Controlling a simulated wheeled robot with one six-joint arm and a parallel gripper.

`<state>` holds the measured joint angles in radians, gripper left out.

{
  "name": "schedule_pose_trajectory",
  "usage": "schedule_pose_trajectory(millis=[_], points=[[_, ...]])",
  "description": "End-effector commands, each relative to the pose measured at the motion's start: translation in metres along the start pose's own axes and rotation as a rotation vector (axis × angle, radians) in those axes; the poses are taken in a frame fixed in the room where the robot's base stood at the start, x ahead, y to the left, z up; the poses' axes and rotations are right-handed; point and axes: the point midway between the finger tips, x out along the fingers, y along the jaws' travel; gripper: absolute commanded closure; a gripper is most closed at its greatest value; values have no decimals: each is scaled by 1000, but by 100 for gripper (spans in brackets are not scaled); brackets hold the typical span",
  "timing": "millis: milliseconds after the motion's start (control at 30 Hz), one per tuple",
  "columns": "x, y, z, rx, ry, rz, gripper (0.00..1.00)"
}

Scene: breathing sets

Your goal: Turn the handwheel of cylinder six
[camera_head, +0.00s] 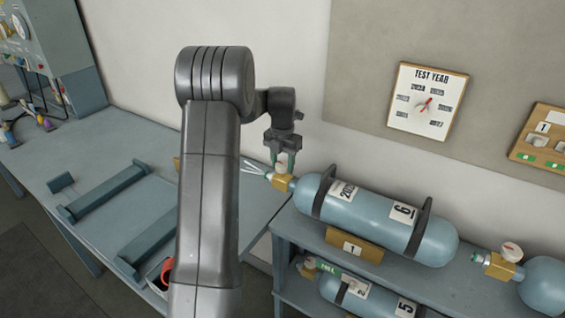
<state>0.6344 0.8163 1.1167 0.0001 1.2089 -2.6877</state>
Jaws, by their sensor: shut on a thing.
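Cylinder six (372,220) is a light blue bottle marked "6". It lies on its side on the upper shelf of the rack, held by dark straps. Its brass valve (280,183) points left, with a pale handwheel (281,169) on top. My gripper (283,160) points down from above and is shut on the handwheel. The fingertips partly hide the wheel, so its turned position cannot be told.
Cylinder five (372,300) lies on the shelf below. Another cylinder (543,285) with a brass valve (499,265) lies at the right. A bench (95,165) with cradle bars is at the left. A "TEST YEAR" board (427,100) hangs on the wall behind.

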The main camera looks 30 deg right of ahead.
Motion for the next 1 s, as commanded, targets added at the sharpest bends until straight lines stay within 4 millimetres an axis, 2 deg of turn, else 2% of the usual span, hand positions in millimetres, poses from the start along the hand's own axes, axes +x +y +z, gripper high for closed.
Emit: schedule_pose_trajectory(millis=[400,1000], points=[[-2,0,1,-227,-4,1,79],[-2,0,1,-275,-4,1,79]])
